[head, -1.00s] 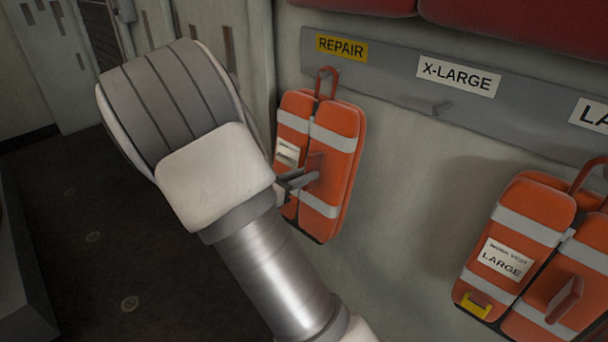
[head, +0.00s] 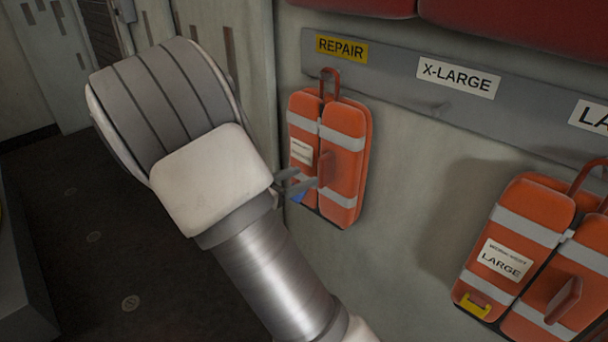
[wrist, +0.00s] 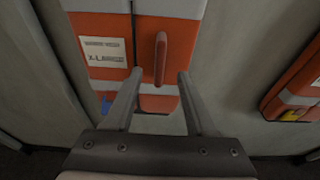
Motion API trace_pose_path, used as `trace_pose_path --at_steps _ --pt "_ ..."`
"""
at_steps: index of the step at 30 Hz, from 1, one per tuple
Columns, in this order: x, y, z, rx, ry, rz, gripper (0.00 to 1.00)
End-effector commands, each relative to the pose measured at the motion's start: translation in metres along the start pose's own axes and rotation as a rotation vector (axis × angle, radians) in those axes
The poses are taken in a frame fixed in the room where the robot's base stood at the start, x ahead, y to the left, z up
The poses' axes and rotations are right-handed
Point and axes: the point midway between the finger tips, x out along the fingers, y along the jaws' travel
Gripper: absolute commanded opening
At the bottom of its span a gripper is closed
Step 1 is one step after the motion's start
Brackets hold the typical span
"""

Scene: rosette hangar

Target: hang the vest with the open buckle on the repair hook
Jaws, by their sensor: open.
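An orange vest (head: 345,150) with grey bands hangs upright by its red top loop (head: 329,76) on the rail, under the yellow REPAIR sign (head: 342,48). The hook itself is mostly hidden by the loop. In the wrist view the vest (wrist: 172,22) has a white label (wrist: 105,51) that seems to read X-LARGE. A blue piece (wrist: 105,104) shows at its lower left; I cannot tell whether this buckle is open. My gripper (wrist: 156,76) is open and empty, just in front of the vest. The vest's grip bar (wrist: 160,57) stands beyond and between the fingertips.
A second orange vest (head: 531,215), labelled LARGE with a yellow buckle (head: 476,304), hangs at right. Red padding (head: 510,30) overhangs the rail. Open floor (head: 85,220) lies at left.

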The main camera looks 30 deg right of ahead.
Motion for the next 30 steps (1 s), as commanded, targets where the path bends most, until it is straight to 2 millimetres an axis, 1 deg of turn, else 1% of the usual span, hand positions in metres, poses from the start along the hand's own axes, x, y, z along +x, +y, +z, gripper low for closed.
trace_pose_path --at_steps 1,9,12,16,18,22,26,30 --pt "-0.012 0.001 0.002 -0.001 0.001 0.006 0.56" --pt "-0.079 0.001 0.003 0.0 -0.001 0.006 0.56" --pt "-0.103 0.001 0.003 0.001 -0.001 0.006 0.56" --pt "-0.128 0.001 0.002 0.001 -0.002 0.004 0.56" --pt "-0.138 0.001 0.002 0.001 -0.003 0.004 0.56" --pt "-0.151 0.001 0.002 0.002 -0.003 0.003 0.56" --pt "-0.155 0.0 0.001 0.001 -0.003 0.001 0.56" --pt "-0.153 -0.005 0.006 0.027 0.02 -0.019 0.56"
